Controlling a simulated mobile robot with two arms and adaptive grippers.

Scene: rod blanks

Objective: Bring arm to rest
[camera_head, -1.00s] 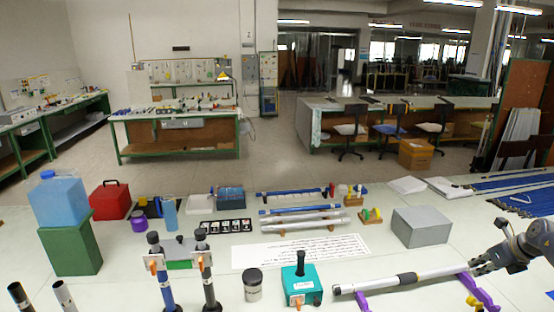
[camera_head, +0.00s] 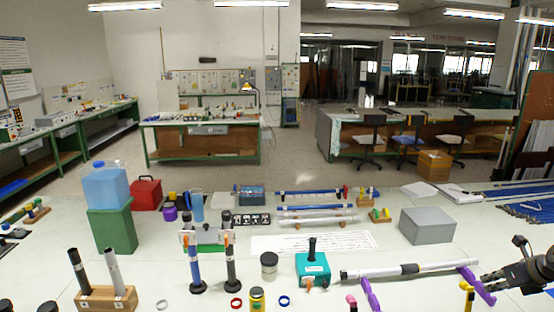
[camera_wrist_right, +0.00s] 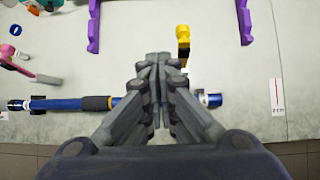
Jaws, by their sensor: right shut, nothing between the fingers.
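My right gripper (camera_head: 490,281) is at the right edge of the head view, beside the right purple support. In the right wrist view its fingers (camera_wrist_right: 155,62) are together with nothing between them. A grey-white rod with a dark middle band (camera_head: 425,268) lies across two purple supports (camera_head: 371,292), apart from the gripper. My left gripper is not in view.
A yellow piece (camera_wrist_right: 183,42) stands just beyond the fingers. Upright rods (camera_head: 231,262) and a wooden holder (camera_head: 105,297) occupy the front left. White table shows between them.

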